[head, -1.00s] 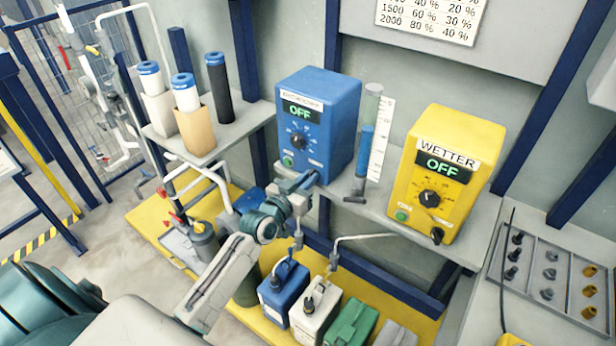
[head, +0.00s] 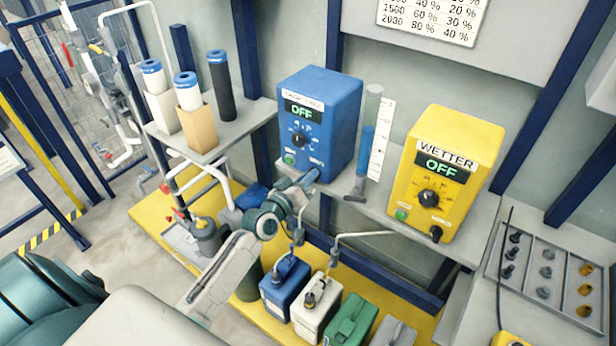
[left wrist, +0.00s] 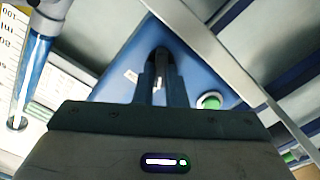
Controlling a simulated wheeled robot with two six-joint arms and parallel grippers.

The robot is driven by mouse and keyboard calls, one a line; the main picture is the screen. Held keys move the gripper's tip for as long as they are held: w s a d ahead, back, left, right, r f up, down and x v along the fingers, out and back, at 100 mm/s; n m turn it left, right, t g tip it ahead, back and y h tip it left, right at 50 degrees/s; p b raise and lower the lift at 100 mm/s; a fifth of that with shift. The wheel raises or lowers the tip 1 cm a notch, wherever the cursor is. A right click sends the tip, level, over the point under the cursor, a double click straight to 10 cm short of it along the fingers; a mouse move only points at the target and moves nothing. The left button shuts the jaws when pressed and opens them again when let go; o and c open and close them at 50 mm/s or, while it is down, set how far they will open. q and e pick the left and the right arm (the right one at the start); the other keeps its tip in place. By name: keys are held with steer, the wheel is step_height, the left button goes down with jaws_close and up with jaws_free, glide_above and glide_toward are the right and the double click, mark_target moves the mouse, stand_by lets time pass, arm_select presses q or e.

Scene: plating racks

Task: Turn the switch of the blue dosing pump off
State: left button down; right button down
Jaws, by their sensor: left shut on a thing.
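The blue dosing pump (head: 335,125) stands on the grey shelf, and its display (head: 302,111) reads OFF. A black dial (head: 299,139) is on its front and a green button (head: 289,158) at its lower left. The button also shows in the left wrist view (left wrist: 209,101). My left gripper (head: 312,177) is at the lower right of the pump's front. In the left wrist view its fingers (left wrist: 161,72) are shut on the pump's dark switch (left wrist: 161,54), which is mostly hidden between them. My right gripper is not in view.
A yellow wetter pump (head: 450,165), also reading OFF, stands to the right. A clear measuring tube (head: 368,135) with blue liquid is between the pumps. Filter cartridges (head: 187,92) stand on the left shelf. Several canisters (head: 315,305) stand below my left arm.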

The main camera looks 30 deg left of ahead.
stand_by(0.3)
arm_select(q)
steer(key=c, duration=1.5)
jaws_free()
